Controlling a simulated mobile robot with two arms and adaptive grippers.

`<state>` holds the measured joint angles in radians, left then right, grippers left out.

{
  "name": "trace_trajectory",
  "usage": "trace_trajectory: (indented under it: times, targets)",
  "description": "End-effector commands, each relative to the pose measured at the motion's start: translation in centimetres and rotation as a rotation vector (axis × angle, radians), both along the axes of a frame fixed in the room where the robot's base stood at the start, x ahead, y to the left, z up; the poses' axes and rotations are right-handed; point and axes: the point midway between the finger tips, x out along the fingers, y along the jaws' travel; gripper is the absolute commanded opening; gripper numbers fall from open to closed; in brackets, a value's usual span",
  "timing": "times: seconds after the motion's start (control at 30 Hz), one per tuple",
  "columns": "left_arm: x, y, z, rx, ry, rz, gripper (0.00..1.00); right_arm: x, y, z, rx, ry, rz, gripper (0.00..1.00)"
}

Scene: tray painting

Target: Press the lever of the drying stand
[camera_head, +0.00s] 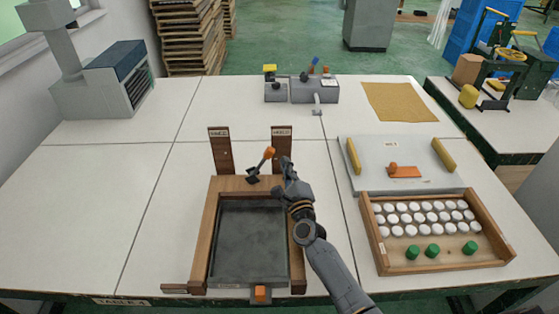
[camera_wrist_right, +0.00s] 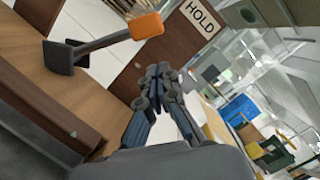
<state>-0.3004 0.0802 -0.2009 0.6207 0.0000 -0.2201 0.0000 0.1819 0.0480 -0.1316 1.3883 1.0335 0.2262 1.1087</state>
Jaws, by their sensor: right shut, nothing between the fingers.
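The drying stand (camera_head: 211,225) is a wooden frame around a dark grey panel, on the near part of the white table. Its lever (camera_head: 263,163), a dark rod with an orange tip, rises tilted from the stand's back edge between two brown upright boards. In the right wrist view the lever (camera_wrist_right: 108,40) is at the upper left, leaning toward the board marked HOLD (camera_wrist_right: 200,20). My right gripper (camera_head: 287,164) is shut and empty, just right of the lever and apart from it. It also shows in the wrist view (camera_wrist_right: 162,84). My left gripper is not in view.
A wooden tray (camera_head: 440,265) with white discs and green pieces lies to the right. Behind it is a grey board (camera_head: 430,177) with yellow bars and an orange-handled tool. Grey devices (camera_head: 315,90) stand at the back.

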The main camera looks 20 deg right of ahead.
Motion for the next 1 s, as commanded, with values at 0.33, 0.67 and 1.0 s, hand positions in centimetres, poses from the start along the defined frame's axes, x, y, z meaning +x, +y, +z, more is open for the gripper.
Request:
trace_trajectory:
  times: [0.33,0.67,1.0]
  targets:
    - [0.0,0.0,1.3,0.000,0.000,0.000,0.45,0.5,2.0,1.3,-0.001,-0.001,-0.001,0.00]
    - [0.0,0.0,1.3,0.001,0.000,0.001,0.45,0.5,2.0,1.4,-0.004,0.000,0.000,0.00]
    - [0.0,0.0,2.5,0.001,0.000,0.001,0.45,0.6,2.1,1.9,-0.060,0.017,-0.001,0.00]
